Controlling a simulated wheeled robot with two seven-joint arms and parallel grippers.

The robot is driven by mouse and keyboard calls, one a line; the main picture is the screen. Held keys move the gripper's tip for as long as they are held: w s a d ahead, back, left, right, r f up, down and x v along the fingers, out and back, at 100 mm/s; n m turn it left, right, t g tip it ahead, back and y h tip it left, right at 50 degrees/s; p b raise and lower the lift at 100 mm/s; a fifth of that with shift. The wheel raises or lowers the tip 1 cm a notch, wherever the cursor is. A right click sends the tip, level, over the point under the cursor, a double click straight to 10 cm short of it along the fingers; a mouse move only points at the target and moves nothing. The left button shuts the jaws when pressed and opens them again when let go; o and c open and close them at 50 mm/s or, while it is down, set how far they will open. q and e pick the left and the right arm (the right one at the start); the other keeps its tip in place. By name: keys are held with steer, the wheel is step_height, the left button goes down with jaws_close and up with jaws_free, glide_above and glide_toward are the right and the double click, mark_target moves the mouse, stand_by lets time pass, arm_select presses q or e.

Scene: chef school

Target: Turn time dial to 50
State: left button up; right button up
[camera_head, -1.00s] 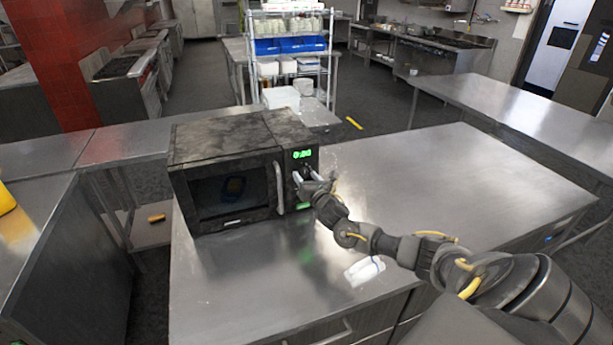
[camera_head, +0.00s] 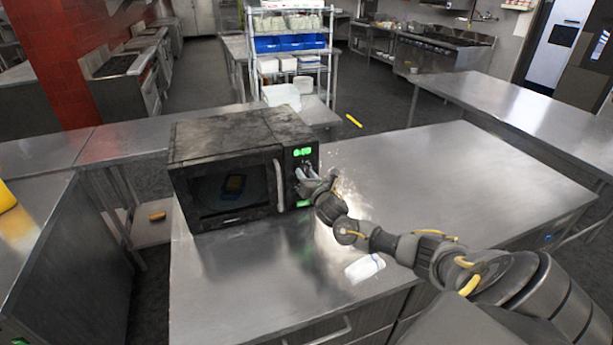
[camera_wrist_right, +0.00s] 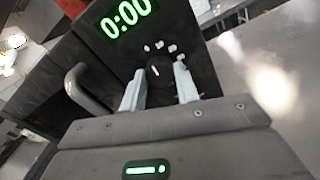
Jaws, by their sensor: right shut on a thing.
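A dark microwave (camera_head: 222,140) stands on the metal counter, its door shut. Its green display (camera_head: 302,152) shows in the head view; in the right wrist view the display (camera_wrist_right: 127,17) reads 0:00. The round black time dial (camera_wrist_right: 159,70) sits below the display, ringed by small white marks. My right gripper (camera_head: 305,176) is at the microwave's control panel. In the right wrist view its two pale fingers (camera_wrist_right: 160,85) stand on either side of the dial, shut on it. In the head view the fingers hide most of the dial. My left gripper is not in view.
The microwave's door handle (camera_head: 279,186) is just left of the panel. A white item (camera_head: 365,268) lies on the counter below my right arm. The counter (camera_head: 450,175) is clear to the right.

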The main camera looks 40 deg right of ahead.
steer(key=m+b, duration=0.1)
steer(key=m, duration=0.3)
steer(key=shift+f, duration=0.1)
steer(key=m, duration=0.3)
steer(key=shift+m+b, duration=0.3)
steer(key=shift+m, duration=0.1)
steer(key=m, duration=0.3)
steer(key=shift+m+h+b, duration=0.3)
steer(key=shift+m+h, duration=0.1)
steer(key=m, duration=0.3)
steer(key=shift+a+m, duration=0.1)
steer(key=shift+m, duration=0.2)
steer(key=m, duration=0.4)
steer(key=shift+h, duration=0.3)
steer(key=shift+m, duration=5.4)
steer(key=shift+m+g, duration=0.3)
